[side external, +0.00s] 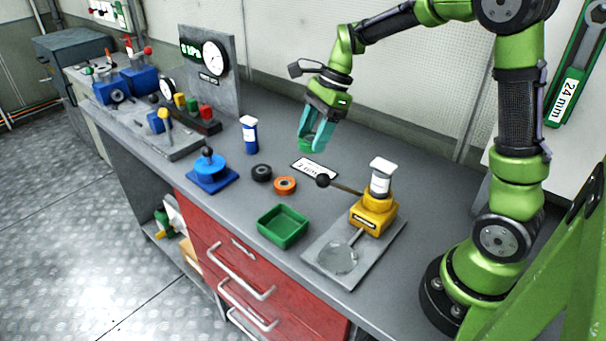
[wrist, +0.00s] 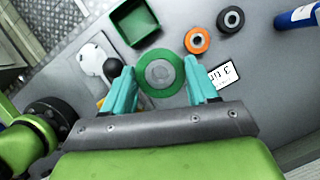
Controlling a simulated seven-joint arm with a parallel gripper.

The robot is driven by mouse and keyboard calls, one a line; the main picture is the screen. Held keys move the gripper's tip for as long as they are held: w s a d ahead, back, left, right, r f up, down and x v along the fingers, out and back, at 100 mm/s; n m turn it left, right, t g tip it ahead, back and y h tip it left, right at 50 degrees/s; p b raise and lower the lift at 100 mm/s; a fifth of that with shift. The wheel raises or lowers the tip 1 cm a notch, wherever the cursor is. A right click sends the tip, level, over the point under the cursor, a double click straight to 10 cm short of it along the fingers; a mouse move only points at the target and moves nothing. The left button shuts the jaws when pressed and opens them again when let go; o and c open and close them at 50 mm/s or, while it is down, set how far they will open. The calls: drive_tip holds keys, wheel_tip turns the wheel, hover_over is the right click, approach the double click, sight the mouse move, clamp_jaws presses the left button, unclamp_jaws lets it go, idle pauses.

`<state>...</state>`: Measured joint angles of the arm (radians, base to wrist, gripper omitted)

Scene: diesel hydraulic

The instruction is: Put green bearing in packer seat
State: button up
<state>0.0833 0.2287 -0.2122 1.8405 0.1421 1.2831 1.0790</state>
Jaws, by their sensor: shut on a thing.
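The green bearing (wrist: 145,82) is a thick green ring with a grey centre, held between my gripper's teal fingers (wrist: 162,85) in the wrist view. In the side view my gripper (side external: 314,144) is above the back middle of the bench, and the bearing is mostly hidden by the fingers. The packer seat is not labelled legibly. A blue stand with a round top and dark knob (side external: 208,168) is at left. A yellow lever device (side external: 374,212) stands at right on a grey plate with a round clear disc (side external: 338,258). I cannot tell which holds the seat.
An orange bearing (side external: 285,185) and a black bearing (side external: 261,172) lie near an empty green tray (side external: 283,226). A blue can (side external: 249,134) stands behind. A white label card (side external: 315,168) lies below my gripper. The lever's black ball (side external: 323,181) sticks out leftward.

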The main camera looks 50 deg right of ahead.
wheel_tip(320, 180, up, 6)
drive_tip(key=shift+r, duration=0.2)
drive_tip(key=s+a+n+g, duration=0.4)
drive_tip(key=s+a+n, duration=0.25)
drive_tip(key=n, duration=0.35)
drive_tip(key=n+g+h, duration=0.2)
drive_tip(key=n+h, duration=0.2)
drive_tip(key=n, duration=0.9)
hover_over(341, 260)
drive_tip(key=w, duration=0.1)
drive_tip(key=shift+m, duration=0.3)
drive_tip(key=f, duration=2.2)
drive_tip(key=shift+w, duration=0.2)
drive_tip(key=o, duration=1.1)
